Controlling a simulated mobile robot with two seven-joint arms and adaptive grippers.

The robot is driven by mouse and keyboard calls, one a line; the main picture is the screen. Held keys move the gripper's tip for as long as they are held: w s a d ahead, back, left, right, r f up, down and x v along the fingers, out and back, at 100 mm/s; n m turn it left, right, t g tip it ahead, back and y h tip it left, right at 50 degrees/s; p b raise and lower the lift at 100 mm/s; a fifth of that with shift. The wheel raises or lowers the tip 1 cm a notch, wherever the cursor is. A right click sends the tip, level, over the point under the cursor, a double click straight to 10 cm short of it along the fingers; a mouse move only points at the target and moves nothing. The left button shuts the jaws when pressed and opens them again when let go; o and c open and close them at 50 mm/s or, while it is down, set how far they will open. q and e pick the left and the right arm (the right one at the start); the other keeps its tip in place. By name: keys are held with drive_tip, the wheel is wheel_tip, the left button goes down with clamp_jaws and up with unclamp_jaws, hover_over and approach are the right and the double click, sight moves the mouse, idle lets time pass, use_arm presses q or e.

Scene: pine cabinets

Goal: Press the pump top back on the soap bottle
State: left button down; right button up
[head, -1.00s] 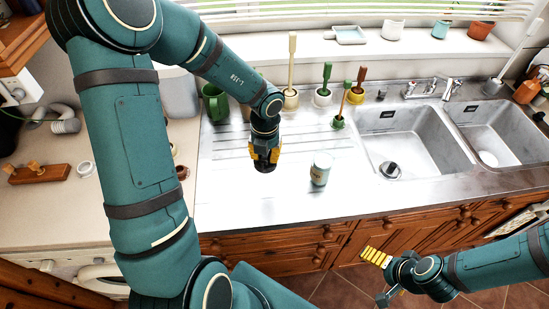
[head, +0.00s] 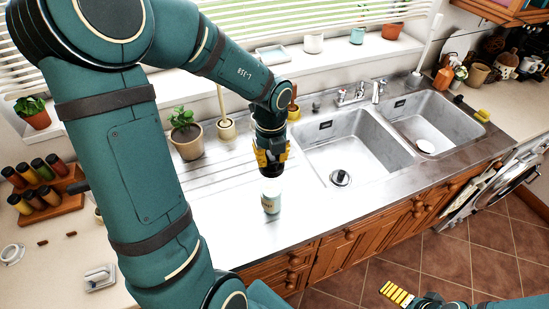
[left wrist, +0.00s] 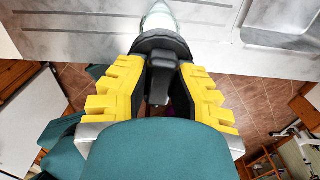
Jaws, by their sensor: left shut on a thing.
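The soap bottle (head: 271,203), pale with a label, stands upright on the steel drainboard left of the sinks. My left gripper (head: 271,158) is directly above it, pointing down. In the left wrist view its yellow fingers are shut on the black pump top (left wrist: 161,52). The pump top's wide collar lies in line with the bottle (left wrist: 160,20) beyond it and hides its mouth. I cannot tell whether the collar touches the bottle. My right gripper (head: 397,293) is low at the bottom edge of the head view, over the floor; its finger opening does not show clearly.
The double sink (head: 350,155) lies right of the bottle. A potted plant (head: 186,133) and a pot with a stick (head: 226,128) stand behind on the drainboard. A rack of jars (head: 45,190) is at left. The drainboard around the bottle is clear.

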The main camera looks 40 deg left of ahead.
idle(0.4)
use_arm(q)
drive_tip(key=b, duration=0.2)
hover_over(272, 183)
drive_tip(key=shift+s+f, duration=0.15)
drive_tip(key=shift+f, duration=2.65)
drive_tip(key=shift+f+b, duration=0.45)
drive_tip(key=shift+f, duration=0.8)
drive_tip(key=c, duration=0.8)
unclamp_jaws()
drive_tip(key=shift+c, duration=0.2)
drive_tip(key=shift+r, duration=0.1)
